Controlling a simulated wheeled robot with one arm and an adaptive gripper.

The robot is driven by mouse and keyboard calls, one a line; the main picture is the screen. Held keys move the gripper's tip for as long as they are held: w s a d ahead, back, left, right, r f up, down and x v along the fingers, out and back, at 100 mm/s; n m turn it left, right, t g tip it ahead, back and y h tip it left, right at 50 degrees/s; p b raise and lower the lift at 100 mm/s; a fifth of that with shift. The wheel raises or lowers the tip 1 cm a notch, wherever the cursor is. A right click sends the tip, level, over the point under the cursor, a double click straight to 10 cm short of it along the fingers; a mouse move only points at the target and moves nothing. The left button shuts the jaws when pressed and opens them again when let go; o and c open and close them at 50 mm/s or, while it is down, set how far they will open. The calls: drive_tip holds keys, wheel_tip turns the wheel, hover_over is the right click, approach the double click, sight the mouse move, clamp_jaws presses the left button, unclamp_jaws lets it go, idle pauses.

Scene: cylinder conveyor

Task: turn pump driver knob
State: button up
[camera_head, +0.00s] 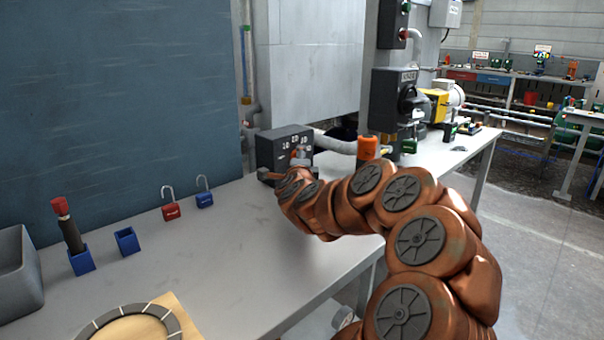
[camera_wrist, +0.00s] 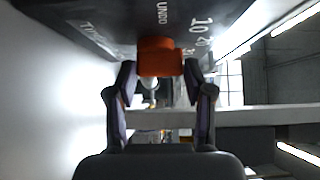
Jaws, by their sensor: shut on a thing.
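The pump driver is a dark box (camera_head: 285,150) with white markings on its face, standing on the grey bench near the wall panel. In the wrist view its dark face (camera_wrist: 100,20) fills the top, with lettering and numbers. An orange knob (camera_wrist: 160,57) sticks out from that face. My gripper (camera_wrist: 159,78) has one finger on each side of the knob and is shut on it. In the head view my gripper (camera_head: 272,176) is at the foot of the box front, partly hidden by my wrist.
Red (camera_head: 171,205) and blue (camera_head: 204,194) padlocks, a blue holder (camera_head: 126,241) and a red-topped tool (camera_head: 68,225) stand on the bench left of my arm. A black switch box (camera_head: 396,97) is at the right.

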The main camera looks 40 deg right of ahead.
drive_tip(key=shift+n+t+h+b, duration=0.3)
drive_tip(key=shift+n+b, duration=0.1)
drive_tip(key=shift+b, duration=0.5)
drive_tip(key=o, duration=1.2)
drive_tip(key=shift+c, duration=0.2)
drive_tip(key=shift+v, duration=3.75)
drive_tip(key=shift+f, duration=0.1)
